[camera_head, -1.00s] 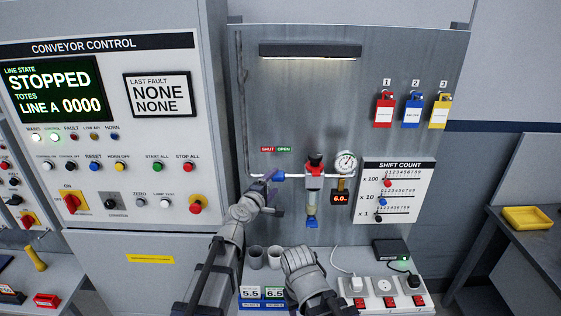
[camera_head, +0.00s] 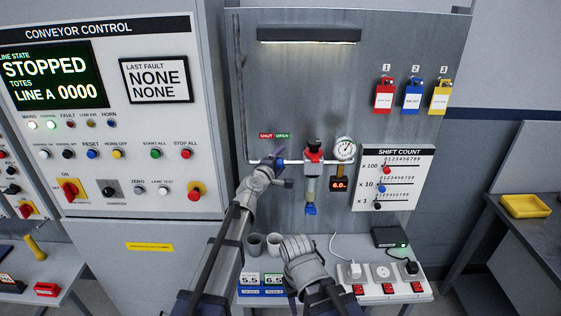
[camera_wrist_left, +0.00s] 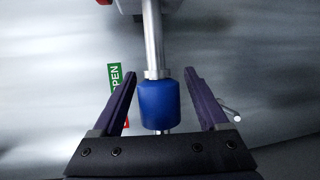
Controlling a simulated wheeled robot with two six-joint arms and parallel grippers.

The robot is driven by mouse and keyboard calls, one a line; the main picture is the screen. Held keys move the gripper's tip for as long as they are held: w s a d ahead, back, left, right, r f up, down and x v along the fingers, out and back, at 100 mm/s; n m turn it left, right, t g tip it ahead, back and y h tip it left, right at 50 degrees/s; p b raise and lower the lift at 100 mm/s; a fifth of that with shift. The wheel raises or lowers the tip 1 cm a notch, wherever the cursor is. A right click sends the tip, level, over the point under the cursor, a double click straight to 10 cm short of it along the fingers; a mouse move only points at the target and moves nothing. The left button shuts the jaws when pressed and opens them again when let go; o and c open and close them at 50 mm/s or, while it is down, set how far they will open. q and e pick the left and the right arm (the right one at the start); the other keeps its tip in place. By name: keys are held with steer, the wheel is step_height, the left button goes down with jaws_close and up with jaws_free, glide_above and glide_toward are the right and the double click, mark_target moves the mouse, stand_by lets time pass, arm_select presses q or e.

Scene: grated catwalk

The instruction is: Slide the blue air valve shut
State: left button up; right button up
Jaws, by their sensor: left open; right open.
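The blue air valve (camera_head: 280,164) is a short blue sleeve on the thin silver pipe on the grey panel. In the head view it is below the green OPEN label (camera_head: 282,136), right of the red SHUT label (camera_head: 266,136). My left gripper (camera_head: 274,163) is at the valve and partly hides it. In the left wrist view, the blue sleeve (camera_wrist_left: 159,104) lies between my open left fingers (camera_wrist_left: 160,98), with gaps on both sides. My right gripper (camera_head: 292,300) is low in the head view, away from the valve; its fingers barely show.
Right of the valve on the pipe are a red-topped regulator (camera_head: 313,155) and a round gauge (camera_head: 344,149). The conveyor control cabinet (camera_head: 110,215) is at the left.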

arm_select(q)
steer(key=shift+s, duration=0.1)
steer(key=shift+c, duration=0.4)
jaws_close()
steer(key=a, duration=0.3)
steer(key=shift+a, duration=0.15)
steer(key=shift+o, duration=0.2)
jaws_free()
steer(key=shift+a, duration=0.2)
steer(key=shift+o, duration=0.2)
steer(key=shift+d, duration=0.15)
